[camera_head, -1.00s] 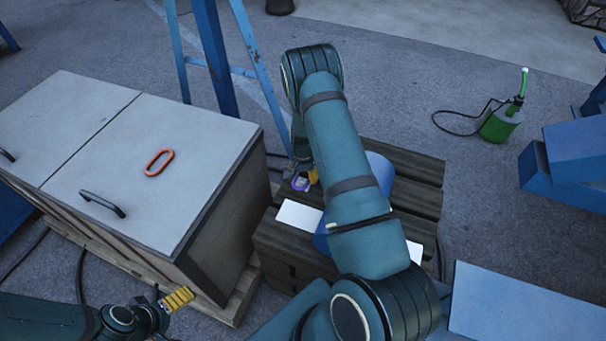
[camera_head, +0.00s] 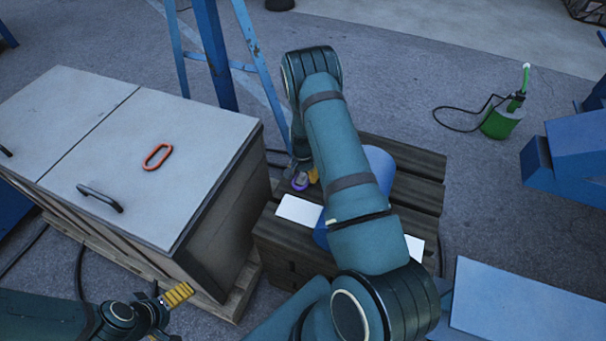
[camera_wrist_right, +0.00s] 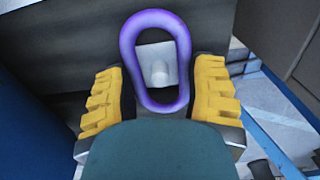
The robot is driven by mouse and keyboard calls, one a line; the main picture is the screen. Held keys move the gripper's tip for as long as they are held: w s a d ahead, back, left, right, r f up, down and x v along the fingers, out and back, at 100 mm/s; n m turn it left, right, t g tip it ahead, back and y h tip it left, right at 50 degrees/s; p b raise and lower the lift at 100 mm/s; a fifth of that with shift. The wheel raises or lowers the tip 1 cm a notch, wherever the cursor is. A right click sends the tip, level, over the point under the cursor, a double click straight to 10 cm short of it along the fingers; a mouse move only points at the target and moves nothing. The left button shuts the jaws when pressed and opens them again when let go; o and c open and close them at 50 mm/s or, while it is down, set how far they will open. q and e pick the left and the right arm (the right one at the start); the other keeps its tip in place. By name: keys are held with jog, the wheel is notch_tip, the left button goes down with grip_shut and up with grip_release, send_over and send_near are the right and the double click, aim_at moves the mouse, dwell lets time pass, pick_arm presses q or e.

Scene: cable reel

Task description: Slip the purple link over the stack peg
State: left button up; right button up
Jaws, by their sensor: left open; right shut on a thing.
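The purple link (camera_wrist_right: 183,38) is an oval ring in the right wrist view. Its near end lies between the yellow fingers of my right gripper (camera_wrist_right: 160,92), which is shut on it. The grey stack peg (camera_wrist_right: 159,74) on its pale square plate (camera_wrist_right: 148,52) shows through the link's opening. I cannot tell whether the link is around the peg or still above it. In the head view the purple link (camera_head: 300,184) is small, at the left edge of the dark slatted stand, partly hidden by my right gripper (camera_head: 312,176). My left gripper (camera_head: 178,295) is open and empty at lower left.
A large grey-lidded box (camera_head: 190,140) stands left of the stand, with an orange link (camera_head: 157,157) and a handle on its lid. The dark slatted stand (camera_head: 415,190) carries a blue cylinder (camera_head: 380,165), partly behind my right arm. A blue ladder-like frame (camera_head: 215,60) stands behind.

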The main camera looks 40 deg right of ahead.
jog(key=shift+f, duration=0.25)
jog(key=o, duration=1.2)
jog(key=shift+o, duration=0.2)
notch_tip(320, 180, up, 12)
jog(key=s+a+f+n, duration=0.1)
jog(key=a, duration=0.4)
jog(key=s+a+f+n, duration=0.2)
jog(key=a, duration=0.3)
jog(key=s+a+f+n+y, duration=0.1)
jog(key=a+f, duration=0.1)
jog(key=a, duration=0.2)
jog(key=shift+s+a+n+t, duration=0.3)
jog(key=shift+a, duration=0.1)
jog(key=s+a+r+n+y, duration=0.1)
jog(key=s+a+n, duration=0.2)
jog(key=s+a, duration=0.2)
jog(key=s+a+r+n+t+y, duration=0.1)
jog(key=s+a, duration=0.4)
jog(key=a, duration=0.7)
jog(key=shift+s+a+n+y, duration=0.15)
jog(key=shift+a+n+y, duration=0.25)
jog(key=shift+n, duration=0.8)
